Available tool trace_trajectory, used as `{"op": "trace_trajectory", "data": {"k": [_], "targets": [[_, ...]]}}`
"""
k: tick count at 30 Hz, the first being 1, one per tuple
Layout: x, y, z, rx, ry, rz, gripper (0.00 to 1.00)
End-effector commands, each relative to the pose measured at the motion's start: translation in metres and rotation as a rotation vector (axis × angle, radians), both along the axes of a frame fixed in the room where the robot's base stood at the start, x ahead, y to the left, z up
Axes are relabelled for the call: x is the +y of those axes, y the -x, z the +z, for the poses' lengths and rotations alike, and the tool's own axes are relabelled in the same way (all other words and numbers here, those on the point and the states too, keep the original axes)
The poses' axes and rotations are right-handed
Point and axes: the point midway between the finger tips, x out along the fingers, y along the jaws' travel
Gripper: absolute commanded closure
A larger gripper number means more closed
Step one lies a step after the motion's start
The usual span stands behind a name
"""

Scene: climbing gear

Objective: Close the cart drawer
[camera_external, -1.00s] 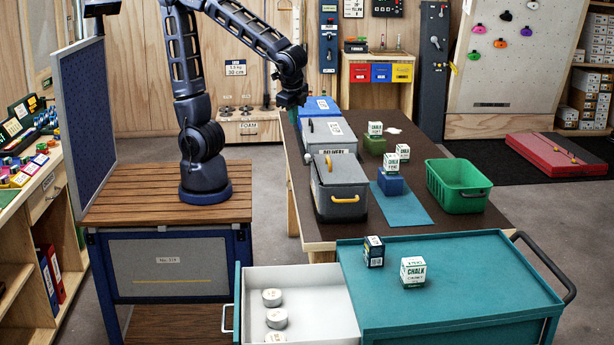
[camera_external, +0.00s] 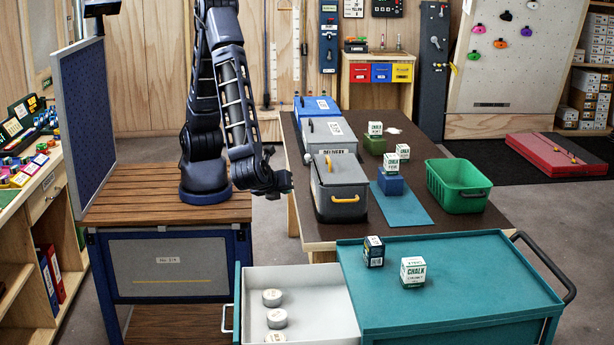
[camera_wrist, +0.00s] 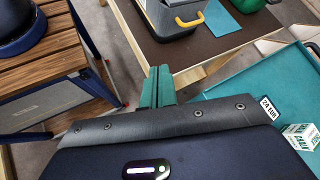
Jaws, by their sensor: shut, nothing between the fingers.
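The teal cart (camera_external: 450,285) stands at the front right. Its drawer (camera_external: 300,283) is pulled out to the left and shows a white inside with several round white tape rolls (camera_external: 277,318) in it. The drawer's pale handle (camera_external: 226,318) is on its left end. My gripper (camera_external: 285,182) is in the air behind and above the drawer, apart from it, beside the wooden stand. In the wrist view my gripper's green fingers (camera_wrist: 158,86) are together with nothing between them. The wrist view shows part of the cart top (camera_wrist: 285,85); the drawer is hidden there.
Two chalk boxes stand on the cart, one dark blue (camera_external: 374,252) and one white and green (camera_external: 413,272). The brown table (camera_external: 440,222) behind holds a grey case (camera_external: 338,190) and a green basket (camera_external: 459,190). My base stands on a slatted wooden stand (camera_external: 140,208), left of the drawer.

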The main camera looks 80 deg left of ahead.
Motion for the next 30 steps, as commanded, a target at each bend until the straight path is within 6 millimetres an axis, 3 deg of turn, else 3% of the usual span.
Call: {"op": "trace_trajectory", "data": {"k": [6, 15, 21, 30], "targets": [[-0.056, 0.049, -0.047, -0.029, -0.153, -0.219, 1.0], [-0.113, 0.131, -0.115, -0.103, -0.341, -0.515, 1.0], [-0.138, 0.196, -0.165, -0.172, -0.454, -0.713, 1.0], [-0.15, 0.288, -0.238, -0.288, -0.593, -0.979, 1.0]]}}
